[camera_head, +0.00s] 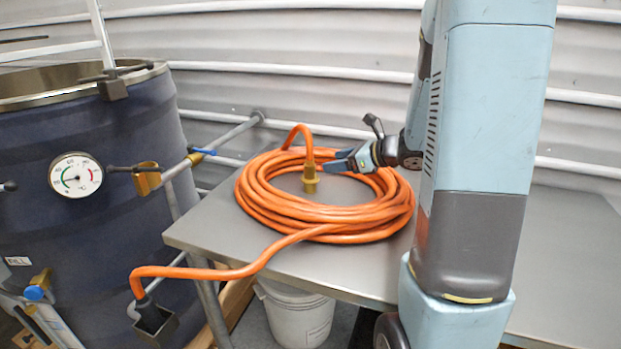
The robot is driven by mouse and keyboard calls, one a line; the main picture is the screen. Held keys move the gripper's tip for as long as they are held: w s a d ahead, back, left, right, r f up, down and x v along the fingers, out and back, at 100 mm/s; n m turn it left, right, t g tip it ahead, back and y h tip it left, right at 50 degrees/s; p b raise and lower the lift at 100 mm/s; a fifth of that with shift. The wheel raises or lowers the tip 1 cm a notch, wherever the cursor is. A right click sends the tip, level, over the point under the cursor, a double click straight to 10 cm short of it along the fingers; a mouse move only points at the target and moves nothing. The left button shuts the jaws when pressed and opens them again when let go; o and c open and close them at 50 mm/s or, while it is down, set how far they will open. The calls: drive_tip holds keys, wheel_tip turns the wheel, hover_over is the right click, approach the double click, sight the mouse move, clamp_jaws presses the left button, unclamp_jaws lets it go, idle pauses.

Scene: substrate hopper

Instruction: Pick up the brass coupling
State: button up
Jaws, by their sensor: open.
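The brass coupling (310,178) is on the end of the orange hose (325,210), which lies coiled on the grey metal table. The hose end arches over the back of the coil, and the coupling points down in the coil's open middle. I cannot tell whether it touches the table. My gripper (331,161) reaches in from the right, its blue fingers pointing left towards the coupling. It is open, with its fingertips just right of the coupling's upper part. I cannot tell whether they touch it.
A dark blue drum (100,225) with a dial gauge (76,175) and a pipe with brass fittings (147,178) stands on the left. The hose runs off the table's front edge to a dark fitting (155,320). A white bucket (297,315) is below. The table (212,225) is bare at its left corner.

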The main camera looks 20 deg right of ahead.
sight(306, 165)
drive_tip(key=shift+m+t+h, duration=0.3)
drive_tip(key=shift+m+t, duration=0.1)
drive_tip(key=shift+m, duration=0.3)
drive_tip(key=x, duration=0.4)
drive_tip(key=d+x, duration=0.1)
drive_tip(key=x, duration=0.4)
drive_tip(key=w+d+x, duration=0.1)
drive_tip(key=x, duration=0.4)
drive_tip(key=shift+w+f, duration=0.1)
drive_tip(key=shift+f, duration=0.3)
drive_tip(key=c, duration=1)
drive_tip(key=shift+c, duration=0.6)
drive_tip(key=shift+r, duration=0.15)
